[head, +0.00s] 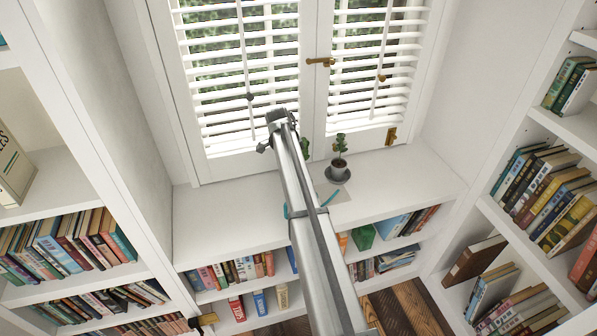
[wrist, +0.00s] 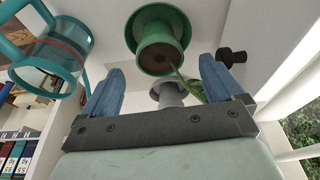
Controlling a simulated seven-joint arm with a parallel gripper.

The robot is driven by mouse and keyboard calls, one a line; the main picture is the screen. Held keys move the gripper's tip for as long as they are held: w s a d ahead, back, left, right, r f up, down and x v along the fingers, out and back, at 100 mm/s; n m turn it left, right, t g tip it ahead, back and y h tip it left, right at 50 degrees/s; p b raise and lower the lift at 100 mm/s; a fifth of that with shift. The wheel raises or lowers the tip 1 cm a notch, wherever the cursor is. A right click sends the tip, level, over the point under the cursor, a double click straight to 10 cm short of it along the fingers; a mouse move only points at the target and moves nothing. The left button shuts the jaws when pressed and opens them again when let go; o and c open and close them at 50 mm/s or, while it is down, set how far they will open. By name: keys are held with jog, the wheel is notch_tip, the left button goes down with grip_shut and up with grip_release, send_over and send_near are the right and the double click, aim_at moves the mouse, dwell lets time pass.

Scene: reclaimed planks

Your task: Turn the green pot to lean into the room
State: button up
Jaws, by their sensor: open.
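The green pot (wrist: 160,62) stands on a green saucer (wrist: 158,20) in the wrist view, which sees the scene upside down. Brown soil shows in its mouth, and a green stem with a leaf (wrist: 190,86) leans to the right of the picture, towards the window side. My gripper (wrist: 162,78) is open, its two blue fingers apart to either side of the pot in the picture. The pot seems just beyond the fingertips, with nothing held. In the head view my arm hides the pot and my fingers; only a bit of green leaf (head: 305,147) shows beside the arm.
A grey pot with a plant (head: 338,167) stands right of my arm on the white sill (head: 225,215); it also shows in the wrist view (wrist: 168,95). A teal-rimmed clear vessel (wrist: 50,58) is close on the left. Shuttered windows (head: 245,75) stand behind.

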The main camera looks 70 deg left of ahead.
jog(key=v, duration=0.9)
